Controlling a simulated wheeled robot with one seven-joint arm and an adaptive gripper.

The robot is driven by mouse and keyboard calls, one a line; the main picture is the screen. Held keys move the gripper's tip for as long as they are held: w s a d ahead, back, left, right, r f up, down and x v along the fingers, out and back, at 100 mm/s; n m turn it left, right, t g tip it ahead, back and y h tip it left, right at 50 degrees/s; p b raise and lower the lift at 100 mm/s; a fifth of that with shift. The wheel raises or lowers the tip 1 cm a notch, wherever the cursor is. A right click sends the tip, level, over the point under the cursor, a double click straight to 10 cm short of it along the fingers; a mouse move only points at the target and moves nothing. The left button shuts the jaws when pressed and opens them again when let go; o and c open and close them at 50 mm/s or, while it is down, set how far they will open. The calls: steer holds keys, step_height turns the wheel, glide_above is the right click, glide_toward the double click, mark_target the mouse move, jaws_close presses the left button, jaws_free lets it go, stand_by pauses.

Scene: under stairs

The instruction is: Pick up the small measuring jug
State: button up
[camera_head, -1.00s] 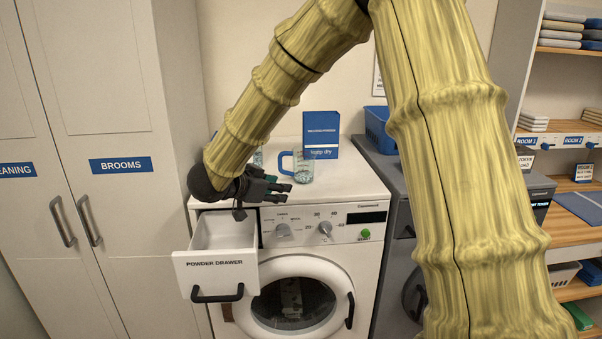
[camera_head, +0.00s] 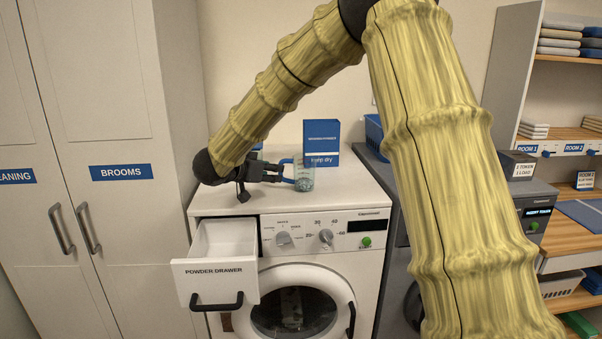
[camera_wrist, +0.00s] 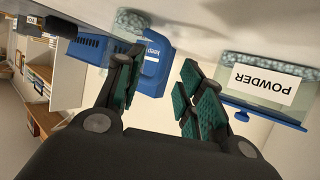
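The small measuring jug (camera_head: 305,178) is clear with a blue handle on its left side. It stands upright on top of the white washing machine (camera_head: 352,190). My gripper (camera_head: 284,170) is at the handle side, pointing right at the jug. In the wrist view, which is upside down, the open gripper (camera_wrist: 158,85) has its green-padded fingers apart. The blue handle (camera_wrist: 153,82) shows between them; I cannot tell whether either finger touches it. Part of the jug body (camera_wrist: 131,22) shows beyond, mostly cut off or hidden.
A blue "keep dry" box (camera_head: 321,136) stands just behind the jug. A clear powder container (camera_wrist: 262,88) with a blue lid is close beside my fingers. The powder drawer (camera_head: 214,270) is pulled open below. A blue basket (camera_head: 374,132) stands to the right.

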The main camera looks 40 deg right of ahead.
mark_target(299, 173)
steer(key=shift+w+d+p, duration=0.35)
steer(key=shift+d+p, duration=0.1)
steer(key=shift+d, duration=0.1)
steer(key=x, duration=0.2)
steer(key=p+x, duration=0.1)
steer(key=x, duration=0.1)
steer(key=shift+w+a, duration=0.15)
steer(key=shift+w, duration=0.05)
steer(key=shift+s+a+r, duration=0.1)
steer(key=c, duration=0.3)
jaws_close()
